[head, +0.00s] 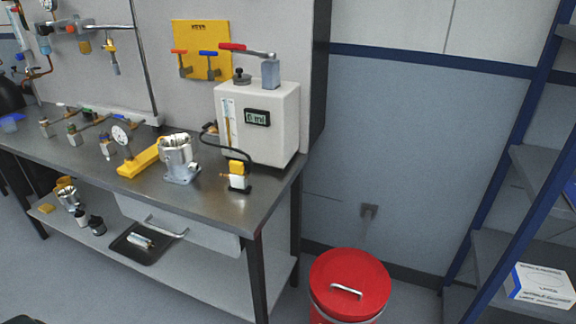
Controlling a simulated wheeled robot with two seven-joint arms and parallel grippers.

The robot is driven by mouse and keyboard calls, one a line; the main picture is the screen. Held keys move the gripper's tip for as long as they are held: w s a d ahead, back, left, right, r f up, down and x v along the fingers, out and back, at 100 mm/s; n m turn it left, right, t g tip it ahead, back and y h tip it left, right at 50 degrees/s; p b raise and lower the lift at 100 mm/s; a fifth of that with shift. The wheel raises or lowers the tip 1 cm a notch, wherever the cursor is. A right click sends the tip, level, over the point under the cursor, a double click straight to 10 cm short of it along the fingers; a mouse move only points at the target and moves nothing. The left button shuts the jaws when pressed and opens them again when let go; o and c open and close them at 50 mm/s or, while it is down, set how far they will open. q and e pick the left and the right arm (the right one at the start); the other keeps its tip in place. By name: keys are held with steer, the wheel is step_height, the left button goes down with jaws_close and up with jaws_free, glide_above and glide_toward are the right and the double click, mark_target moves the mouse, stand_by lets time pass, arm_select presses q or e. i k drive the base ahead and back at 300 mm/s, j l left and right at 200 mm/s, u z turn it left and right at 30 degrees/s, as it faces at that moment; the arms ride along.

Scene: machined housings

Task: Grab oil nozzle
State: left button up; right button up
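A small yellow, white and black piece that looks like the oil nozzle (237,177) stands near the front right of the steel workbench (225,212). A white oil dispenser (280,118) with a display reading "0 ml" stands just behind it. The dispenser has a red-handled lever on top, and a black hose loops at its left side. Whether the hose joins the nozzle is hard to tell. Neither of my grippers is in view.
A machined metal housing (180,165) and a yellow block (138,163) sit left of the nozzle, with several valves and gauges further left. A red lidded bin (348,275) stands on the floor right of the bench. Blue-framed shelving (505,165) stands at the far right.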

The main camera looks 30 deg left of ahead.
mark_target(238, 176)
steer(key=j+z, duration=0.3)
steer(key=j, duration=0.25)
steer(key=j+z, duration=0.3)
steer(key=j, duration=0.25)
steer(key=k+j+z, duration=0.1)
steer(key=j+z, duration=0.15)
steer(key=j, duration=0.25)
